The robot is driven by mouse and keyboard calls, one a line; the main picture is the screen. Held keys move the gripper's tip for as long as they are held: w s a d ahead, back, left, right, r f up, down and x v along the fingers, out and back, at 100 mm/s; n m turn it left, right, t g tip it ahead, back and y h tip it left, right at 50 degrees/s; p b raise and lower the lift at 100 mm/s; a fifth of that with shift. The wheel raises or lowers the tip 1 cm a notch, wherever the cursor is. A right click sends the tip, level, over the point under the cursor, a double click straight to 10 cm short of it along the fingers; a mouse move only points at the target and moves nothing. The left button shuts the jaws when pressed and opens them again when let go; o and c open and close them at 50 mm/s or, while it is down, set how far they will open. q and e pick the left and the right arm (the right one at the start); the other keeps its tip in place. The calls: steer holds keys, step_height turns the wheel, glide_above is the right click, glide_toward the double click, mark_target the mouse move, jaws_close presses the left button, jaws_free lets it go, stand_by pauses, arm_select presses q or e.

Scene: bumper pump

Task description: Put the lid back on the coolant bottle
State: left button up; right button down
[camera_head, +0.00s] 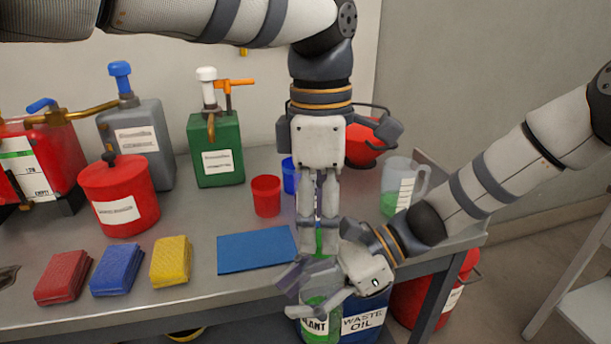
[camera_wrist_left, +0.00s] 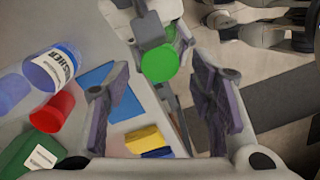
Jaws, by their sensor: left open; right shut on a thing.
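The coolant bottle (camera_head: 318,324), clear with green contents and a partly hidden label, is at the table's front edge. My right gripper (camera_head: 325,290) is shut on it. A green round lid (camera_wrist_left: 160,62) shows face-on in the left wrist view, at the bottle's top; a sliver of green (camera_head: 320,241) shows there in the head view. I cannot tell whether the lid is fully seated. My left gripper (camera_head: 318,250) points down just above the bottle, fingers open. In the left wrist view its fingers (camera_wrist_left: 160,105) stand apart, with the lid beyond and between them, untouched.
On the table are a blue mat (camera_head: 255,250), yellow (camera_head: 171,261), blue (camera_head: 116,269) and red (camera_head: 63,277) sponges, a red cup (camera_head: 266,196), a measuring jug (camera_head: 400,188) and several cans. A washer bottle (camera_wrist_left: 55,68) shows in the wrist view. A waste oil container (camera_head: 363,323) stands below.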

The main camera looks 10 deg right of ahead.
arm_select(q)
steer(key=shift+s+f, duration=0.1)
steer(key=shift+f, duration=1.05)
jaws_close()
steer(key=m, duration=0.3)
jaws_free()
